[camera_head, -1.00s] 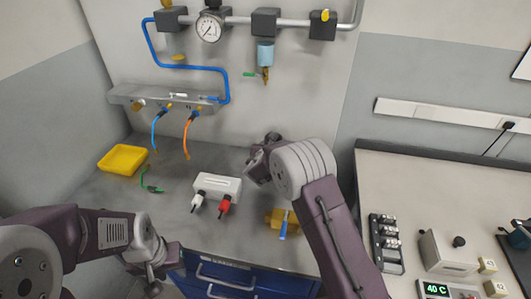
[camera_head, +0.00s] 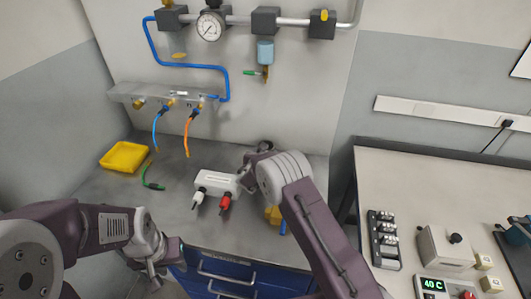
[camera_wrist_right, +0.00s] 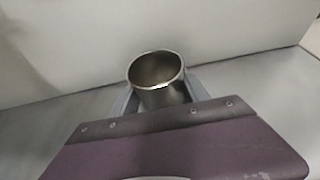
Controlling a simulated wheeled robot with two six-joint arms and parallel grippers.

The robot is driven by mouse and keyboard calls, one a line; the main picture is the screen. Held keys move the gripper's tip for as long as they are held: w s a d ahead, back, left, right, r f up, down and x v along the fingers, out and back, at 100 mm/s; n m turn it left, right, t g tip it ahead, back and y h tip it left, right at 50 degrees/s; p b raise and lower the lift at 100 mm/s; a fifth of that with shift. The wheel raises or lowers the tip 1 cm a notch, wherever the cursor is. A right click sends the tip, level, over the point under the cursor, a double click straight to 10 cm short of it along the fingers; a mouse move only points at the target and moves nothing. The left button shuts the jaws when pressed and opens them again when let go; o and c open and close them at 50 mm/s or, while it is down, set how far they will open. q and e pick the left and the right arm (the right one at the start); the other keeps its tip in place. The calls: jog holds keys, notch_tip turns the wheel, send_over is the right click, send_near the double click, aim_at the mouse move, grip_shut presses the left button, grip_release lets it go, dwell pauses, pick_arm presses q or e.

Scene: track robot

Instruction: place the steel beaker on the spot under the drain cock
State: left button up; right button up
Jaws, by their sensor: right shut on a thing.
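The steel beaker (camera_wrist_right: 156,78) is upright between the fingers of my right gripper (camera_wrist_right: 158,98) in the right wrist view; its inside looks empty. In the head view my right gripper (camera_head: 254,158) is over the back of the bench, below and slightly left of the drain cock (camera_head: 265,77). The beaker is small and hard to make out there. The cock hangs under a blue filter bowl (camera_head: 265,53) with a green lever. The spot below it is not distinguishable, and my arm covers part of that area. My left gripper (camera_head: 160,270) is low at the bench front, its jaw state unclear.
A white block (camera_head: 216,180) with white and red plugs lies on the bench (camera_head: 110,195) near my right gripper. A yellow tray (camera_head: 124,157) is at the left. Blue and orange hoses (camera_head: 187,135) hang from a wall shelf. A brass part (camera_head: 273,215) is partly behind my right arm.

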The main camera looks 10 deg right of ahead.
jog(key=o, duration=1.4)
jog(key=shift+f, duration=0.1)
jog(key=shift+r+p, duration=0.3)
jog(key=shift+p, duration=0.1)
jog(key=b+v, duration=0.1)
jog(key=v, duration=1.1)
jog(key=shift+d, duration=0.1)
